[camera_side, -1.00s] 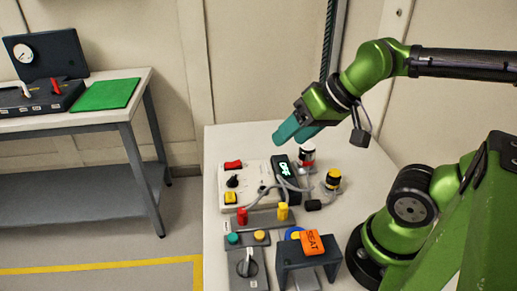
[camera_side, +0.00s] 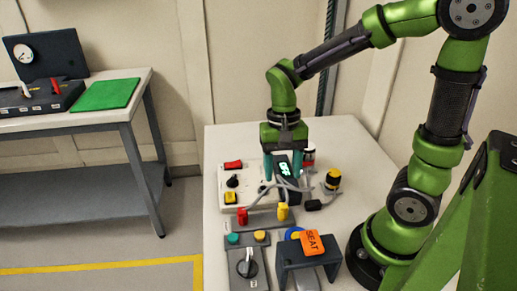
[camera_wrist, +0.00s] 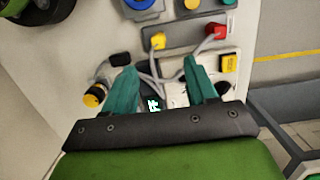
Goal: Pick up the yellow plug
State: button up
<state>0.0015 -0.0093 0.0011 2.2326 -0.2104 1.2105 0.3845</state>
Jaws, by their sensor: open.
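The yellow plug (camera_side: 283,211) stands in a grey strip (camera_side: 262,221) on the table, right of a red plug (camera_side: 242,215). In the wrist view the yellow plug (camera_wrist: 158,41) is beyond the fingertips, with a grey cable running from it. My gripper (camera_side: 283,176) points down behind the plug, its teal fingers apart around the area of a black display box (camera_side: 283,167). In the wrist view my gripper (camera_wrist: 161,68) is open with no plug between the fingers. Whether the fingers touch the display box cannot be told.
A white switch panel (camera_side: 232,172) is at left. Loose grey cables cross the middle. A dark stand with an orange SEAT tag (camera_side: 312,242) is in front.

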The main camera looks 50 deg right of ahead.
aim_at(283, 205)
jog(key=f, duration=0.4)
jog(key=s+f, duration=0.1)
jog(key=f, duration=0.2)
jog(key=a+f, duration=0.1)
jog(key=f, duration=0.3)
jog(key=shift+s+f, duration=0.3)
grip_shut()
